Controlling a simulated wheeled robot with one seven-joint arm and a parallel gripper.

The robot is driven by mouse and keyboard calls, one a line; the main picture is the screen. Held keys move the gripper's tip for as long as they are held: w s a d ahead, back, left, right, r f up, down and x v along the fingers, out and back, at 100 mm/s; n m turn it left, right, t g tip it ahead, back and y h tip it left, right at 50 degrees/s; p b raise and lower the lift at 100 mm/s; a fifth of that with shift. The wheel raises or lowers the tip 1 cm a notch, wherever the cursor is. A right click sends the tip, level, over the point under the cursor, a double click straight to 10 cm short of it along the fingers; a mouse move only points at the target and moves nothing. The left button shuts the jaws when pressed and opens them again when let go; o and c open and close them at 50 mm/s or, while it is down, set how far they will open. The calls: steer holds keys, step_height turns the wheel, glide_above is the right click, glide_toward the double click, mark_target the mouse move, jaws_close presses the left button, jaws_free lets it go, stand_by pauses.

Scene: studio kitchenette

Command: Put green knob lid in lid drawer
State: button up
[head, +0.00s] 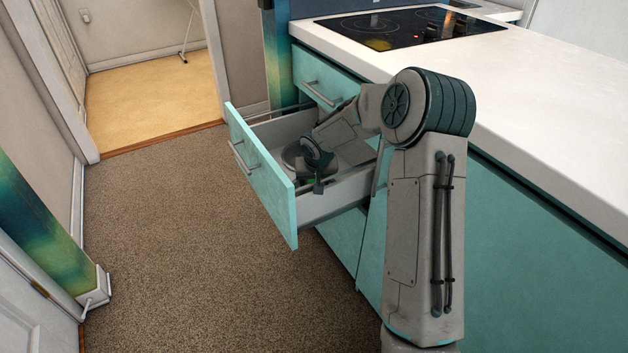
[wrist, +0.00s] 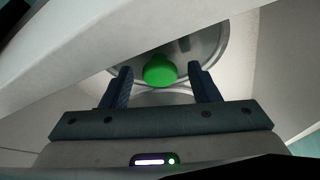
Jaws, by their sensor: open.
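The green knob (wrist: 160,70) sits on a round grey metallic lid (wrist: 212,42) in the wrist view. The lid lies inside the open teal drawer (head: 262,182), and its rim (head: 290,155) shows beside my gripper in the head view. My gripper (wrist: 162,84) is open, with one finger on each side of the knob in the picture. Gaps show between the knob and both fingers. In the head view my gripper (head: 318,184) reaches down into the drawer. My wrist and gripper hide most of the lid there.
A curved metal rim (wrist: 165,92) shows below the knob; I cannot tell whether it is a second lid. The white counter (head: 545,85) with a black cooktop (head: 400,27) is above the drawer. A closed drawer (head: 325,82) is behind. Brown carpet (head: 180,240) is clear at left.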

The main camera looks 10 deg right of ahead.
steer(key=shift+s+r+p, duration=0.1)
steer(key=shift+r+p, duration=0.25)
steer(key=shift+r, duration=0.2)
steer(key=p+v, duration=0.3)
steer(key=v, duration=0.8)
steer(key=s+r+g, duration=0.1)
steer(key=s+r, duration=0.2)
steer(key=s, duration=1.3)
steer(key=s+r+n+g, duration=0.1)
steer(key=s+r, duration=0.3)
steer(key=s, duration=1.1)
steer(key=shift+s+a+g, duration=0.2)
steer(key=shift+s+g, duration=0.2)
steer(key=shift+g, duration=0.3)
